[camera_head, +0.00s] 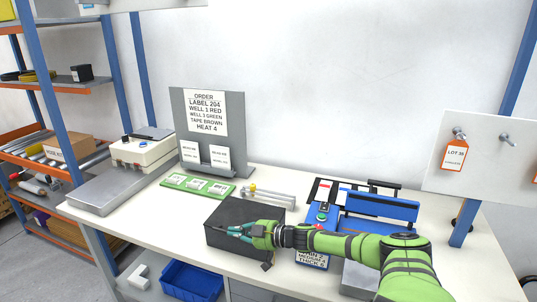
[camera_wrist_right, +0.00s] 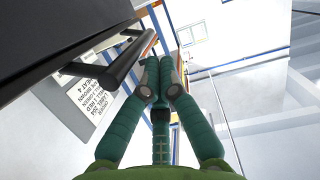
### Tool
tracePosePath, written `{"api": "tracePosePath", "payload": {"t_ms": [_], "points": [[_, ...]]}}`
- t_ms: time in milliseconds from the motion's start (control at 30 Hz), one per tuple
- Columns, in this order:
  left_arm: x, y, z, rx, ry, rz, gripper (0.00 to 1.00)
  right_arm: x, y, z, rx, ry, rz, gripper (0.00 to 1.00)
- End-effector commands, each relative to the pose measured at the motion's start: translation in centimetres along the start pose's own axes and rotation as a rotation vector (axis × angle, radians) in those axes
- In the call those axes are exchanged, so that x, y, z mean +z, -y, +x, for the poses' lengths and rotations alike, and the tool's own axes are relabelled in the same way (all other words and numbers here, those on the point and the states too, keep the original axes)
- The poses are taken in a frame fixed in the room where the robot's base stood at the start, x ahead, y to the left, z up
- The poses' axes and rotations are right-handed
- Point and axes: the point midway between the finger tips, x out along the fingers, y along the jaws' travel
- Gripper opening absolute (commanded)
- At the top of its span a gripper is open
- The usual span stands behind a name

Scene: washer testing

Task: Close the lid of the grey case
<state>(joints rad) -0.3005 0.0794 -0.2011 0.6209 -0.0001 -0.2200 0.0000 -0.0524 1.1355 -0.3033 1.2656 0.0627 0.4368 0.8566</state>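The grey case (camera_head: 244,211) is a dark box near the front middle of the workbench. Its dark upper surface looks like the lid, but my gripper and arm hide part of it, so I cannot tell whether it is fully down. A small dark latch or handle piece (camera_head: 267,266) shows at its front. My right gripper (camera_head: 232,231) lies across the case from the right, at or just above its surface; contact is unclear. In the right wrist view its green fingers (camera_wrist_right: 162,78) are together, with nothing seen between them. A dark bar (camera_wrist_right: 105,78) and dark surface, probably the case, lie beside them.
A grey order stand (camera_head: 242,125) and green label tray (camera_head: 197,186) stand behind the case. A metal clamp-like piece (camera_head: 270,195) lies close behind it. A blue sealing machine (camera_head: 375,205) is at right. A grey-white device (camera_head: 143,150) and metal plate (camera_head: 110,190) are at left.

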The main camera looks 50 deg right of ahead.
Motion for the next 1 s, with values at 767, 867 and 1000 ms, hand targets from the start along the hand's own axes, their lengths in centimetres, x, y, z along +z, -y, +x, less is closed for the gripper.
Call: {"api": "tracePosePath", "payload": {"t_ms": [767,867,1000], "points": [[-0.5,0.1,-5.1,-0.001,-0.001,-0.002,0.46,-3.4,0.1,-6.8,-0.001,0.005,0.003,0.0],[-0.6,0.1,-5.4,-0.001,-0.001,-0.002,0.46,-3.5,0.1,-7.9,-0.001,0.004,0.001,0.0],[-0.6,0.1,-5.8,-0.001,-0.001,-0.002,0.46,-3.5,0.1,-9.3,-0.001,0.002,0.002,0.0]]}}
